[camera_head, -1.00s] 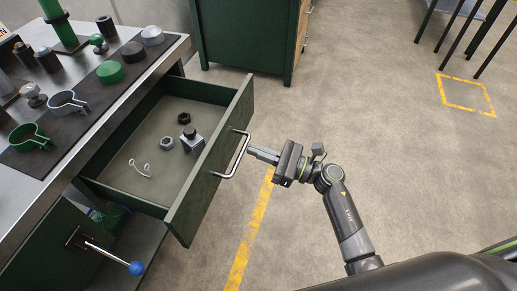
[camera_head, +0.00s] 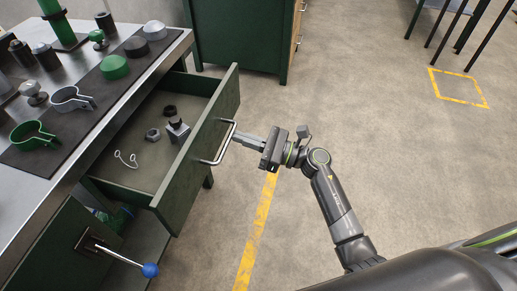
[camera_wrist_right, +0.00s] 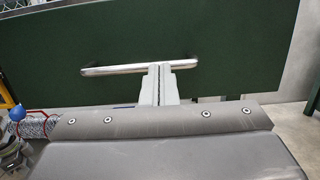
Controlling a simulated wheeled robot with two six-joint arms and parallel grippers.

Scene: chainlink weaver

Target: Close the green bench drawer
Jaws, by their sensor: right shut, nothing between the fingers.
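The green bench drawer (camera_head: 200,145) stands partly open out of the workbench on the left. Its metal bar handle (camera_head: 218,142) is on the front; the handle also shows in the right wrist view (camera_wrist_right: 110,70). Inside the drawer lie a dark ring nut, a grey nut, a grey block with a black top and a small white wire piece. My right gripper (camera_head: 237,138) is shut and empty, its fingertips at the handle, touching it or very close. The right wrist view shows the closed fingers (camera_wrist_right: 160,70) in front of the handle's middle. My left gripper is not in view.
The bench top (camera_head: 40,185) holds clamps, caps and posts on a dark mat. A lever with a blue knob (camera_head: 150,270) sticks out below the drawer. A green cabinet (camera_head: 235,40) stands behind.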

